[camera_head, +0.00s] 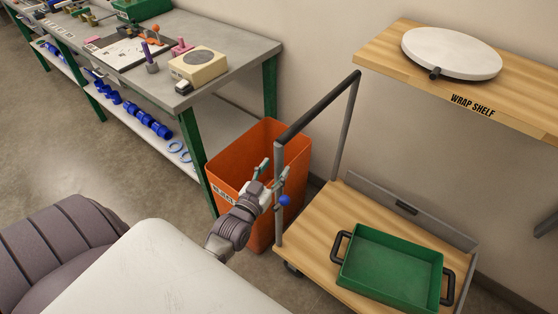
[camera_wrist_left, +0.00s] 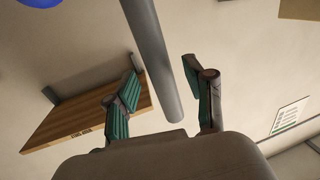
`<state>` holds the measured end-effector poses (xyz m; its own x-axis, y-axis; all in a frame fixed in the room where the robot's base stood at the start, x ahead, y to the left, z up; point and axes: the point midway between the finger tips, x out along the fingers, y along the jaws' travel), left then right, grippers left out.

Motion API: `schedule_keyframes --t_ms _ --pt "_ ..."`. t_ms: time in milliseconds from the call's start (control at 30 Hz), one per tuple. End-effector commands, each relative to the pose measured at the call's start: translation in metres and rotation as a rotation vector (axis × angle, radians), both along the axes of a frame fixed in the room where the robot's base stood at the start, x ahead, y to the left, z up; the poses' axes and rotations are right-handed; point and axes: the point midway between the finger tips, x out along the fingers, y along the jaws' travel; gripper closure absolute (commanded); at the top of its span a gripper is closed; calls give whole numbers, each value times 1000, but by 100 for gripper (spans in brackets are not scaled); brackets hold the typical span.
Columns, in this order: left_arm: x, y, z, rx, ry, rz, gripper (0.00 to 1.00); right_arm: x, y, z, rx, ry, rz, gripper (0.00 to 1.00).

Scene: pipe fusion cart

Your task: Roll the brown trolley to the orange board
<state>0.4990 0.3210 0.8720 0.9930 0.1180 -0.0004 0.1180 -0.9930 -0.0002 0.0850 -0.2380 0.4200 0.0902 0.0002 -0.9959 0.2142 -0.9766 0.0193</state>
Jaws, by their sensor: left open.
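The brown trolley has a wooden deck (camera_head: 315,230) and a grey upright frame with a dark handle bar (camera_head: 318,107). It stands right of centre in the head view. My left gripper (camera_head: 272,178) is at the trolley's near upright post (camera_head: 279,220). In the left wrist view, the grey post (camera_wrist_left: 155,60) runs between the two open fingers of my left gripper (camera_wrist_left: 163,76), with gaps visible on both sides. A blue ball (camera_head: 285,200) shows beside the post near the gripper. I see no orange board. My right gripper is out of view.
A green tray (camera_head: 390,262) with black handles sits on the trolley deck. An orange bin (camera_head: 240,150) stands behind the post, next to a grey workbench (camera_head: 225,35). A wrap shelf (camera_head: 385,50) holds a white disc. Open floor (camera_head: 130,165) lies to the left.

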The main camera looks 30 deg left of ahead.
Motion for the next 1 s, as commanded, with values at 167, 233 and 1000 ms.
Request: schedule_keyframes --t_ms 167,233,1000 --pt "23 3 1 0 -1 0 46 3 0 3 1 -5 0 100" --pt "27 3 0 0 0 0 46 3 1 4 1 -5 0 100" --pt "30 3 0 0 0 0 100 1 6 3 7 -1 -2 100"
